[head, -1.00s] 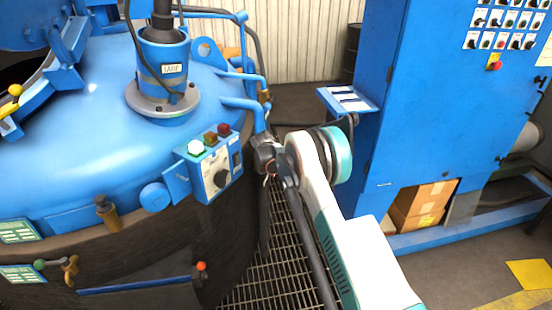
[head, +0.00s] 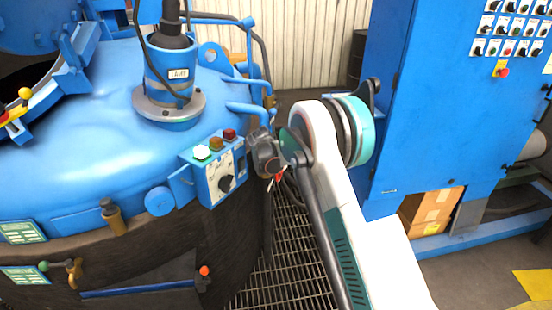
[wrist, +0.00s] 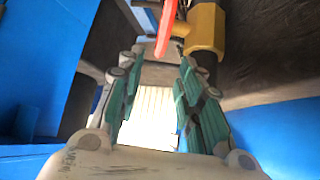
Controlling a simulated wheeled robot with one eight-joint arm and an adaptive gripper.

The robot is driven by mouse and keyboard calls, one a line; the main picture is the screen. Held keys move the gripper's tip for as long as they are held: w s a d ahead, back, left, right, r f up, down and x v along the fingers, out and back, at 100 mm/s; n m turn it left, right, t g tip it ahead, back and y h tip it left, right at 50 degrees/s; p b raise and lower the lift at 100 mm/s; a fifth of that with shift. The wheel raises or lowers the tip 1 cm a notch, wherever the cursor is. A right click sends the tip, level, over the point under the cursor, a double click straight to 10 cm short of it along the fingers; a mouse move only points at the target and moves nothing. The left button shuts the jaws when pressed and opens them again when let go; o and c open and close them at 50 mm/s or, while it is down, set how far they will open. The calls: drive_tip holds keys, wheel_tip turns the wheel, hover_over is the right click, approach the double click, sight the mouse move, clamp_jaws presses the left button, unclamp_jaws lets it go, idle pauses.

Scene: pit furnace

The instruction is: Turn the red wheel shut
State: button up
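A red part (wrist: 166,28), probably the red wheel seen nearly edge-on, shows at the top of the wrist view. It is beside a yellow fitting (wrist: 205,28), and its upper end is cut off by the frame. My gripper (wrist: 155,68) is open, with its two teal-padded fingers apart and nothing between them. The red part appears above and beyond the fingertips; I cannot tell the gap. In the head view my arm's dark wrist is beside the furnace control box, and the fingers cannot be made out. A small brass fitting (head: 270,101) is on the blue pipes there.
The blue furnace (head: 90,120) fills the left, with a control box (head: 222,172) on its side close to my wrist. A blue cabinet (head: 430,110) stands at the right. Floor grating (head: 295,260) lies between them. Boxes (head: 430,208) sit low in the cabinet.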

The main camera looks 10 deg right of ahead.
drive_tip(key=s+a+f+t+h, duration=0.4)
drive_tip(key=s+f+t, duration=0.3)
drive_tip(key=f+t, duration=0.1)
drive_tip(key=b+x, duration=0.1)
drive_tip(key=x, duration=0.3)
drive_tip(key=b+x, duration=0.1)
drive_tip(key=x, duration=0.3)
drive_tip(key=b+x, duration=0.1)
drive_tip(key=x, duration=0.3)
drive_tip(key=shift+d+r, duration=0.25)
drive_tip(key=shift+w+d+r+b, duration=0.1)
drive_tip(key=shift+w+d+b, duration=0.2)
drive_tip(key=shift+w, duration=0.3)
clamp_jaws()
